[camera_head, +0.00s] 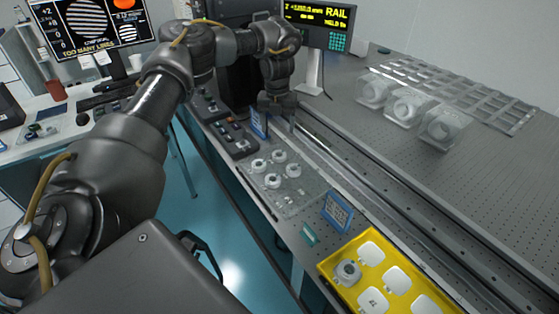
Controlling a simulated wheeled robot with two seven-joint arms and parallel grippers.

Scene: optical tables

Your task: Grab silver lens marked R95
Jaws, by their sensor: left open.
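Several small silver-white lens mounts stand on a clear plate (300,196) near the front edge of the optical table. One lens (279,156) is at the back, one (258,165) at the left, one (293,170) at the right and one (272,181) in front. Their markings are too small to read, so I cannot tell which is R95. My left gripper (278,122) points down, open, above and behind this group, apart from the lenses. My right gripper is not in view.
A yellow tray (333,262) with white pads and one round mount (347,271) is at the front right. Rails (400,205) run beside the lenses. Clear blocks (407,106) stand farther back. A blue-framed sign (337,212) stands between plate and tray.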

